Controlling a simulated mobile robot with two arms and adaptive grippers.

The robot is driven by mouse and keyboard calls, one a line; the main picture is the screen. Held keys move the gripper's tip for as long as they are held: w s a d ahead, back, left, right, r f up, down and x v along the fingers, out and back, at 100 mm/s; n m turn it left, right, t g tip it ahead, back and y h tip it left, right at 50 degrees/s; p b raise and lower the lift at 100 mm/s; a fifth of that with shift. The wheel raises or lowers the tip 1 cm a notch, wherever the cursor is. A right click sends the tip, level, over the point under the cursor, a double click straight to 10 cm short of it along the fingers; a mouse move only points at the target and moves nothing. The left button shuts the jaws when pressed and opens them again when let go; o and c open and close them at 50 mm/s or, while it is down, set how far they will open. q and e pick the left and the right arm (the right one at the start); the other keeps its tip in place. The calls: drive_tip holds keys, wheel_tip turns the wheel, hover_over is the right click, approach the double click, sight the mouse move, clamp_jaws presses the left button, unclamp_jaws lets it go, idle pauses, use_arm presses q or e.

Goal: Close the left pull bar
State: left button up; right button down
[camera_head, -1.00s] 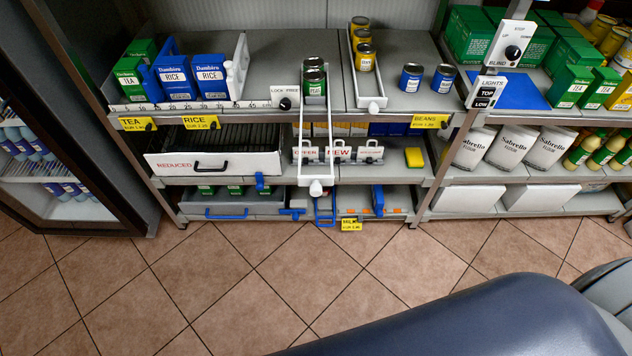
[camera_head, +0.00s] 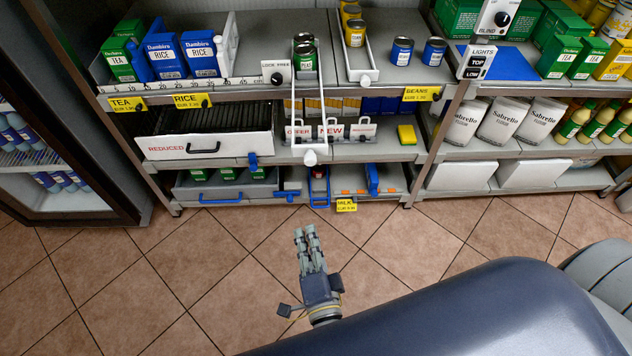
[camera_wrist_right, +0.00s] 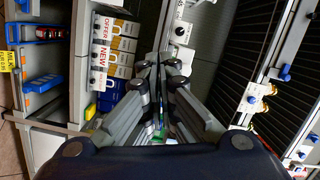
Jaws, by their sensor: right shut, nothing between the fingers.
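The left pull bar (camera_head: 296,100) is a long narrow white tray with a round white knob (camera_head: 310,157) at its front end. It sticks far out from the top shelf, past the shelf edge, with green cans (camera_head: 305,60) at its back. A second, right pull bar (camera_head: 343,50) sits further in, holding yellow cans. My right gripper (camera_head: 306,232) is shut and empty, in front of the shelves and below the knob in the picture, apart from it. Its fingers (camera_wrist_right: 158,72) also show in the right wrist view. My left gripper is out of view.
A dial marked LOCK FREE (camera_head: 277,73) is left of the bar. A white REDUCED drawer (camera_head: 205,146) and OFFER and NEW signs (camera_head: 330,131) are below. A blue-handled drawer (camera_head: 222,190) is lower. The tiled floor (camera_head: 200,260) is clear.

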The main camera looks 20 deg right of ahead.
wheel_tip(320, 180, up, 5)
drive_tip(key=s+d+m+h, duration=0.1)
drive_tip(key=d+m+h, duration=0.15)
drive_tip(key=m, duration=0.25)
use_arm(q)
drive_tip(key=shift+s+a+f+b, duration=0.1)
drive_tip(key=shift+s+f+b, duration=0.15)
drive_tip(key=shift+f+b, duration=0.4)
use_arm(e)
drive_tip(key=x, duration=1.3)
drive_tip(key=shift+w+d+r+h, duration=0.2)
drive_tip(key=shift+w+d+h, duration=0.05)
drive_tip(key=shift+d+h, duration=0.25)
